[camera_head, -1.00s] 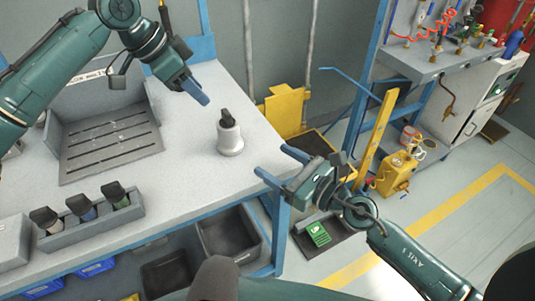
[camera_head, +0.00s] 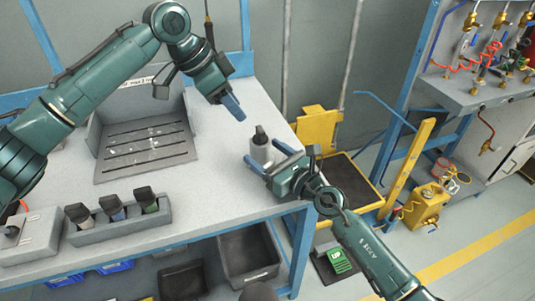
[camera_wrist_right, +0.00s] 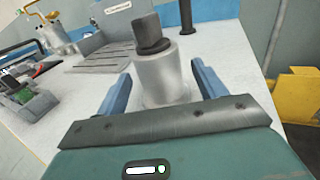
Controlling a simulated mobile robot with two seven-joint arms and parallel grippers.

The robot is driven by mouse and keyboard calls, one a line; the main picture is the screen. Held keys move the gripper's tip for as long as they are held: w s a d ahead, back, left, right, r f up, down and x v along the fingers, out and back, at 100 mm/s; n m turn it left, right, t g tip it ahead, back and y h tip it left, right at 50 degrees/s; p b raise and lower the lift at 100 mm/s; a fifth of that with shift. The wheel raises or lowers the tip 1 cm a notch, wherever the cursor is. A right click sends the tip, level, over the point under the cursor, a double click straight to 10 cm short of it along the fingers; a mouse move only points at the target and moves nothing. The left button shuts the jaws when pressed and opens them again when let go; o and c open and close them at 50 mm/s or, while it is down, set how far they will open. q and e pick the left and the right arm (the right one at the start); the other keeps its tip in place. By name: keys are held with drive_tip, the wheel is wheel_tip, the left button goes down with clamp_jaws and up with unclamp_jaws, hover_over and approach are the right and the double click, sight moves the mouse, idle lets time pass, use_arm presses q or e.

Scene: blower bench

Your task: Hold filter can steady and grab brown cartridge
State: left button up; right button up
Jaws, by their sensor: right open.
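The filter can (camera_head: 260,153) is a pale metal cylinder standing upright on the bench near its right edge. A dark cartridge (camera_head: 261,134) stands up out of its top; it also shows in the right wrist view (camera_wrist_right: 150,33), where it looks dark grey-brown. My right gripper (camera_head: 269,157) is open at the can. In the right wrist view its blue fingers (camera_wrist_right: 160,88) lie left and right of the can, with gaps visible. My left gripper (camera_head: 235,108) hangs above the bench, up and left of the can, with nothing visible in it; its finger gap is unclear.
A grey rack (camera_head: 120,225) with several dark-topped cartridges, with blue and green bands visible, stands at the bench front left. A slotted grey tray (camera_head: 146,146) lies behind it. Bins sit below the bench. A yellow stand (camera_head: 409,165) is on the floor to the right.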

drive_tip(key=c, duration=1.2)
idle(0.3)
